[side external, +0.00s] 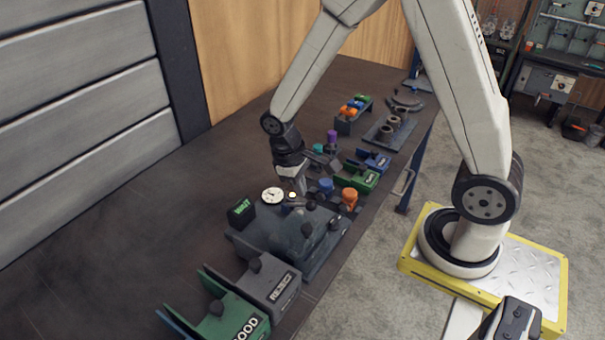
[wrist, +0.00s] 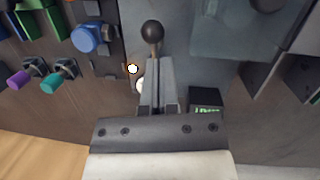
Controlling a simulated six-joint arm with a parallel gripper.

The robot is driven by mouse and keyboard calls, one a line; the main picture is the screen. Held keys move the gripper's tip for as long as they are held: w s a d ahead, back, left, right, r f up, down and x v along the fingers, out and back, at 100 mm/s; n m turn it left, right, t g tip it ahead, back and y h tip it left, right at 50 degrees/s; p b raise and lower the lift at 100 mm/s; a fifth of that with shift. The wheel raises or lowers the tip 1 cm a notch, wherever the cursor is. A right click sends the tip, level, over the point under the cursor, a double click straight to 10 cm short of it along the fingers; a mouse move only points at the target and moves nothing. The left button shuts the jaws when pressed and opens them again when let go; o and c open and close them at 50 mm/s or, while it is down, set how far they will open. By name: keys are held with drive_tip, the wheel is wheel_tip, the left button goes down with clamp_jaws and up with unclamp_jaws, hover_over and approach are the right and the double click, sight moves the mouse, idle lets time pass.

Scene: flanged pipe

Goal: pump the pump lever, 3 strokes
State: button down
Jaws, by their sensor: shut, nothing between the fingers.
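The pump lever, with a black ball knob (wrist: 152,32) on a short shaft, shows in the wrist view just beyond my fingertips. In the side external view a dark knob (side external: 311,205) on the grey machine (side external: 275,228) looks like the same one. My gripper (side external: 298,188) points down over the machine, near the white dial gauge (side external: 272,195). In the wrist view my gripper (wrist: 155,64) is shut and empty, with its fingers together. The fingers hide part of the lever's lower end and the gauge. I cannot tell whether the fingers touch the lever.
A small lit lamp (wrist: 132,69) and a green-lettered display (side external: 241,210) are on the machine. An orange knobbed part (side external: 349,198) and a blue one (side external: 326,186) stand close by. Grey and green bins (side external: 240,318) stand at the front. The bench left of the machine is clear.

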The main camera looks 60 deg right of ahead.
wheel_tip(320, 180, up, 8)
drive_tip(key=s, duration=0.1)
drive_tip(key=shift+s+a+f, duration=0.25)
drive_tip(key=shift+a, duration=0.2)
idle(0.7)
drive_tip(key=shift+s+a+f+m+t+y, duration=0.1)
drive_tip(key=shift+s+f+m+t+y, duration=0.2)
drive_tip(key=shift+s+t, duration=0.35)
drive_tip(key=shift+s+a+f+m+t+y, duration=0.15)
drive_tip(key=shift+s+f+t, duration=0.2)
drive_tip(key=shift+t, duration=0.6)
drive_tip(key=shift+s+f+m+t+y, duration=0.25)
drive_tip(key=shift+s+t, duration=0.3)
drive_tip(key=shift+t, duration=0.25)
